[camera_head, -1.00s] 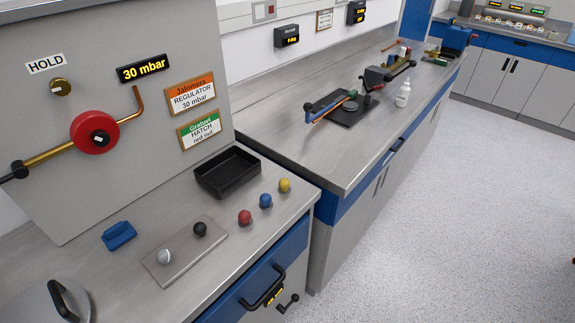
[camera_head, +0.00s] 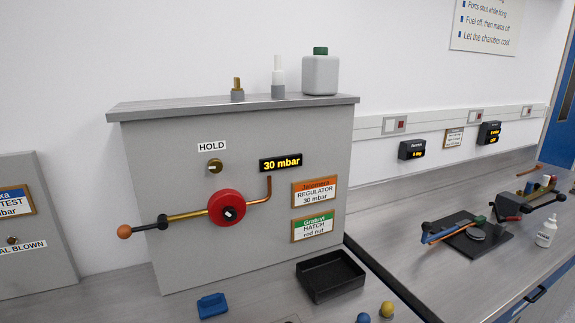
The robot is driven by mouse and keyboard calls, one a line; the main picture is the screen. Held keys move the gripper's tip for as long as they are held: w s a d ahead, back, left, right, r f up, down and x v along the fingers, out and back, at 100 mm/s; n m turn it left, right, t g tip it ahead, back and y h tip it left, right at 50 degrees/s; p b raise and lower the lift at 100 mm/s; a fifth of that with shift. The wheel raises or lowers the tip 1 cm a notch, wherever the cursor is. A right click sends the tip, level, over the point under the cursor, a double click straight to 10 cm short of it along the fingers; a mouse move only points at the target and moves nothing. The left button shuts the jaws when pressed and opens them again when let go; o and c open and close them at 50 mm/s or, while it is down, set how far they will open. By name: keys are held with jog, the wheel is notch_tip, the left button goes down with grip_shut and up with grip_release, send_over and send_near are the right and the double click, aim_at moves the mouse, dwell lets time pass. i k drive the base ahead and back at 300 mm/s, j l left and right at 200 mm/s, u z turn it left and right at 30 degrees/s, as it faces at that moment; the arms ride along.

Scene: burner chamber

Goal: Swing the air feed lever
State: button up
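No thing in view carries an air feed label, so I cannot tell which part is the air feed lever. A grey panel box (camera_head: 170,240) stands on the bench. Its red round hub (camera_head: 227,207) sits on a brass pipe (camera_head: 186,216). A black fitting (camera_head: 162,222) with a short arm ending in an orange-brown ball (camera_head: 124,232) is at the pipe's left end. My gripper is not in view.
A HOLD knob (camera_head: 215,166) and a 30 mbar display (camera_head: 281,163) are on the panel. A black tray (camera_head: 331,276), blue block (camera_head: 212,305) and balls (camera_head: 387,309) are on the bench in front. A bottle (camera_head: 546,231) stands on the right bench.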

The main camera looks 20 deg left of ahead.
aim_at(124, 232)
jog(key=u, duration=1.45)
